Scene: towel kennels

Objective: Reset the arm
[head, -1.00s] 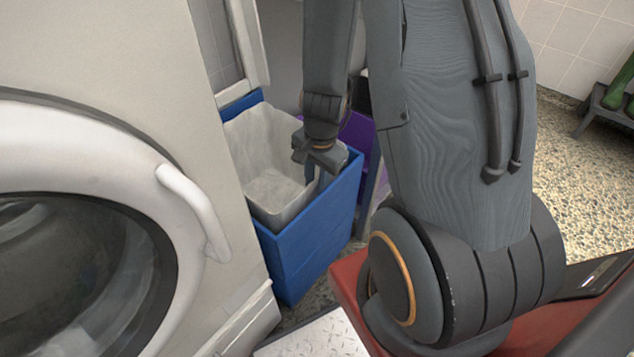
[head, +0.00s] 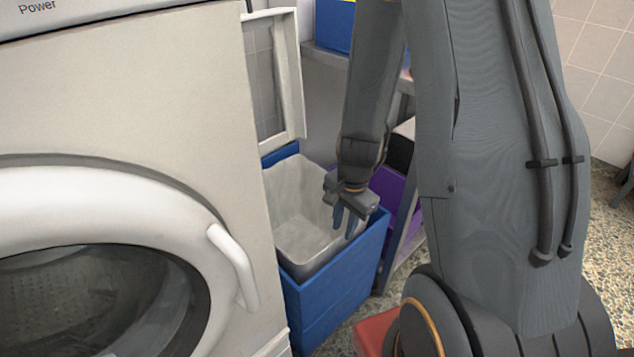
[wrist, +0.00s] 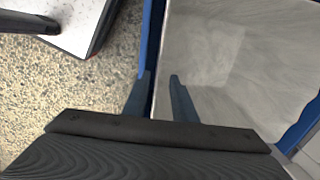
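My gripper (head: 346,222) points down over the right side of a blue bin (head: 335,290) with a pale grey liner (head: 305,215). In the wrist view my gripper (wrist: 158,95) shows two blue-grey fingers with a gap between them and nothing held. The bin's blue edge (wrist: 150,50) runs up between the fingers in that view, with the empty-looking pale liner (wrist: 235,50) to its right. I cannot tell whether the fingers touch the rim.
A white front-loading washer (head: 130,130) with a round door stands close on the left. A purple bin (head: 388,190) and a grey shelf (head: 330,55) are behind my arm.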

